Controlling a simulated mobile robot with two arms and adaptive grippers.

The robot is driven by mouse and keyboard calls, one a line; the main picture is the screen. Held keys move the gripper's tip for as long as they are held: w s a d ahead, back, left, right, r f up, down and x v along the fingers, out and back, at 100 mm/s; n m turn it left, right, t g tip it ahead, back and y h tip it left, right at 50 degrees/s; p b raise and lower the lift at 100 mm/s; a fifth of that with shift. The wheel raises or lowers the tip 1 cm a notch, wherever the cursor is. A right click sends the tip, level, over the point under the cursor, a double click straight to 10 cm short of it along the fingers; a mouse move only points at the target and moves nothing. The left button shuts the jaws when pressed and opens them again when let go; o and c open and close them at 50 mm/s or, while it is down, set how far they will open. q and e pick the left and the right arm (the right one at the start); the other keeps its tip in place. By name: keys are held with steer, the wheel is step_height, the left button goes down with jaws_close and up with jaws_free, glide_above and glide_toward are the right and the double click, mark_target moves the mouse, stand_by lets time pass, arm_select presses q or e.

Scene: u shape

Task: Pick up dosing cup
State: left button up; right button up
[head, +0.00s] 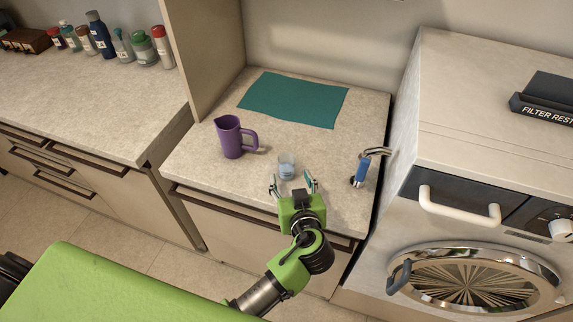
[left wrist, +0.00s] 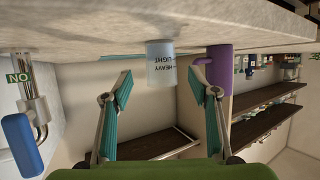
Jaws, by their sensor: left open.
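The dosing cup (head: 286,164) is a small clear cup standing on the counter, just beyond my left gripper in the head view. It also shows in the left wrist view (left wrist: 161,66), upside down in that picture, with the words HEAVY and LIGHT on its side. My left gripper (head: 293,184) is open and empty. Its two teal-padded fingers (left wrist: 163,95) point toward the cup, one on each side of the cup's line in the left wrist view. The cup looks ahead of the fingertips, and I see no contact. My right gripper is not in view.
A purple pitcher (head: 231,138) stands left of the cup. A blue-handled tap (head: 363,168) is to the right. A teal mat (head: 293,99) lies behind. A tall panel (head: 205,50) bounds the counter at left, a washing machine (head: 480,190) at right. Several bottles (head: 101,36) stand far left.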

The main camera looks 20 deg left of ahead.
mark_target(288, 173)
arm_select(q)
steer(key=shift+x, duration=1)
steer(key=shift+w+a+f+p, duration=0.15)
steer(key=shift+w+p, duration=0.2)
steer(key=shift+p, duration=0.2)
steer(key=p+x, duration=0.2)
steer(key=x, duration=0.2)
steer(key=shift+s+f, duration=0.1)
steer(key=shift+w+a+f, duration=0.15)
steer(key=shift+w+f, duration=0.05)
steer(key=shift+w, duration=0.05)
steer(key=shift+c, duration=0.4)
steer(key=c, duration=1.2)
